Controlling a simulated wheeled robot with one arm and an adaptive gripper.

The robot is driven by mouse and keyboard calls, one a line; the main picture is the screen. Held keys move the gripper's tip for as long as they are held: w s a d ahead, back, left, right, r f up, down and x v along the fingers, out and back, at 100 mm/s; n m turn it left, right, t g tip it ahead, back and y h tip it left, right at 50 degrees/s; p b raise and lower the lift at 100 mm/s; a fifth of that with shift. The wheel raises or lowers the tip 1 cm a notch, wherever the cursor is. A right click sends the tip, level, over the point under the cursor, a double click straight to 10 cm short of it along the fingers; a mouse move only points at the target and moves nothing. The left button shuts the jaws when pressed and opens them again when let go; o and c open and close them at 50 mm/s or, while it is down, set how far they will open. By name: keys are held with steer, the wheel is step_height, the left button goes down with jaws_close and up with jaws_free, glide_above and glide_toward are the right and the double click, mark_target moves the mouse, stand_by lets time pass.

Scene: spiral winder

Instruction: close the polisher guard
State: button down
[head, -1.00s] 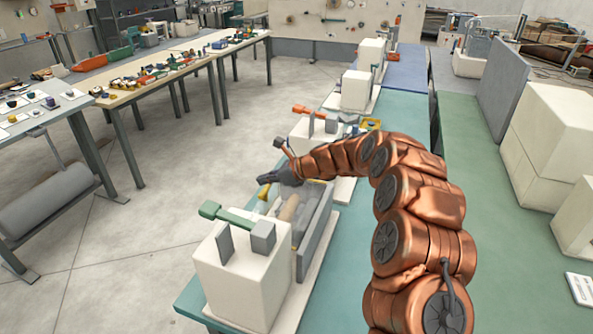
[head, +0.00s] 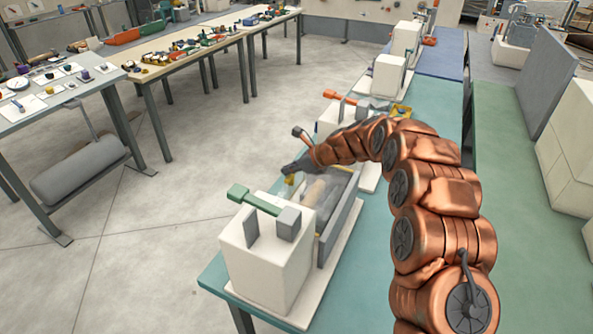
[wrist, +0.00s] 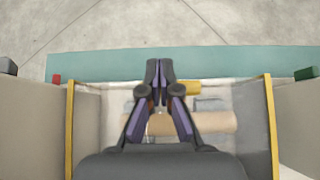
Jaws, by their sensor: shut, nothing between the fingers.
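The polisher is the nearest white machine (head: 265,265) on the teal bench, with a green handle (head: 255,201) on top. In the wrist view, two upright side plates with yellow edges (wrist: 69,125) (wrist: 270,125) flank a tan roller (wrist: 215,122). They look like parts of the guard; I cannot tell clearly how far it is closed. A grey panel (head: 340,230) stands along the machine's right side in the head view. My gripper (wrist: 160,68) is shut and empty, between the yellow-edged plates and above the roller.
The teal bench edge (wrist: 215,62) runs beyond the machine, with open floor past it. A second white machine with an orange handle (head: 340,96) stands behind. Tables with small parts (head: 180,55) are at the left.

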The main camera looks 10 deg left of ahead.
steer(key=shift+r, duration=0.1)
steer(key=v, duration=1.2)
steer(key=shift+d, duration=0.2)
